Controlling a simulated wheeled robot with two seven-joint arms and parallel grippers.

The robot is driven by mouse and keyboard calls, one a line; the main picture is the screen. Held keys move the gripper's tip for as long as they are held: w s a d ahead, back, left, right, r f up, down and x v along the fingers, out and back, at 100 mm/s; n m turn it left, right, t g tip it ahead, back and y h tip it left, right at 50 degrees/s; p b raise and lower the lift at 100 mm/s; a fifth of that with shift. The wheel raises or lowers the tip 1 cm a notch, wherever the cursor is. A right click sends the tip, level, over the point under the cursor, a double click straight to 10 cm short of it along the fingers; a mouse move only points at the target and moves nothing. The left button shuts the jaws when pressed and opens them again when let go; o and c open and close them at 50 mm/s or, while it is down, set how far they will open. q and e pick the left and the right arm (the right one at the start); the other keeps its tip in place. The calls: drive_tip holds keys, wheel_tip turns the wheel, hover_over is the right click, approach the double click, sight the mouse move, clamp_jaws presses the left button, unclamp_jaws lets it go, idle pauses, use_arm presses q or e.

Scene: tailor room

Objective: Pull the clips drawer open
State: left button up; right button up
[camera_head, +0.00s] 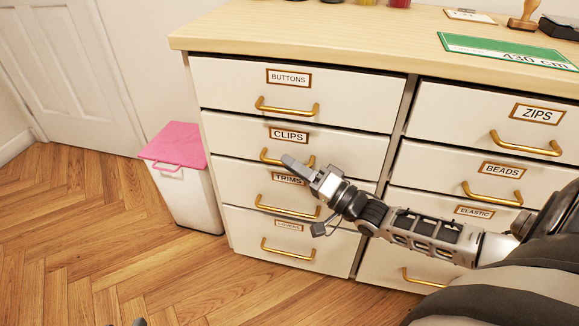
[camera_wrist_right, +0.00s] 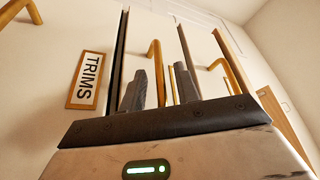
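The clips drawer (camera_head: 350,148) is the second from the top in the left column of the cabinet, under the CLIPS label. Its front looks flush with its neighbours. Its brass handle (camera_head: 266,156) is partly hidden behind my right gripper (camera_head: 290,162). In the right wrist view, the two fingers of my right gripper (camera_wrist_right: 161,90) stand apart, with the clips handle (camera_wrist_right: 154,62) seen in the gap between them. The fingers look open around the bar; I cannot tell whether they touch it.
The buttons drawer (camera_head: 350,104) is above and the trims drawer (camera_head: 244,178) below, each with a brass handle. A white bin with a pink lid (camera_head: 174,142) stands left of the cabinet. The wooden floor (camera_head: 90,220) in front is clear.

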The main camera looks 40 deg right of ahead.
drive_tip(key=shift+w+a, duration=0.2)
drive_tip(key=shift+w, duration=0.25)
drive_tip(key=shift+w+r, duration=0.15)
drive_tip(key=shift+w, duration=0.1)
clamp_jaws()
use_arm(q)
drive_tip(key=shift+d+r, duration=0.1)
drive_tip(key=shift+r, duration=0.15)
use_arm(e)
drive_tip(key=shift+a, duration=0.1)
